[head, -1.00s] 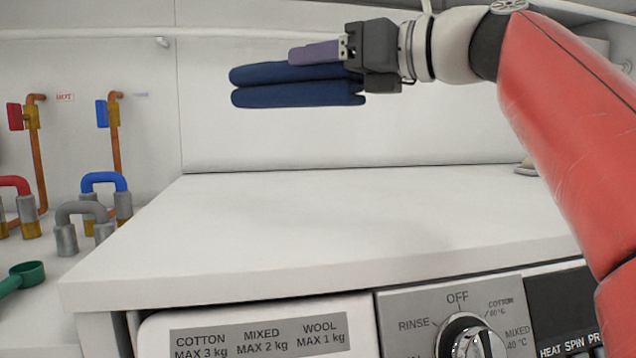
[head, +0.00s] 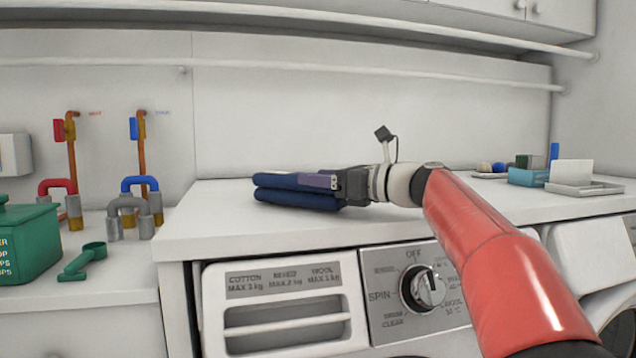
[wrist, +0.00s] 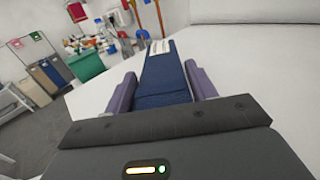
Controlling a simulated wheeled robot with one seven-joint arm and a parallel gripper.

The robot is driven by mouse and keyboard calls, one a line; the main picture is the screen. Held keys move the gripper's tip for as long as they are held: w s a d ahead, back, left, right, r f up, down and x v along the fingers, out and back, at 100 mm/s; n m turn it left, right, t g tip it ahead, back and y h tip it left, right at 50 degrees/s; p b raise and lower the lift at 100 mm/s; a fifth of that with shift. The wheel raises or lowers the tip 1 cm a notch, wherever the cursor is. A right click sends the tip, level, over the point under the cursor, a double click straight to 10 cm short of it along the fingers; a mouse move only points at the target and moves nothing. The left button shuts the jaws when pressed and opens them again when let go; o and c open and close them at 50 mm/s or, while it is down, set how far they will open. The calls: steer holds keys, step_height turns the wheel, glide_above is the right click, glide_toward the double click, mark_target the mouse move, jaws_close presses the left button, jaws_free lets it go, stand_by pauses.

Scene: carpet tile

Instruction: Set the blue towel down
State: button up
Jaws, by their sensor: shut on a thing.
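The blue towel (head: 290,197) is a folded dark blue stack, lying level at the white counter top above the washing machine. My gripper (head: 322,183) is shut on its right end, coming in from the right. In the wrist view the towel (wrist: 163,80) runs forward between the two purple fingers of my gripper (wrist: 165,92). In the head view the towel's underside is at or very near the counter (head: 225,215); I cannot tell for sure whether it touches.
Left of the counter, lower down, are pipe fittings (head: 140,205), a green scoop (head: 84,262) and a green box (head: 28,240). At the right of the counter stand a teal box (head: 527,177) and a white tray (head: 590,189). The counter's left part is bare.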

steer(key=shift+f, duration=0.2)
steer(key=o, duration=1.2)
steer(key=b+v, duration=0.1)
steer(key=v, duration=1.1)
steer(key=shift+r, duration=0.1)
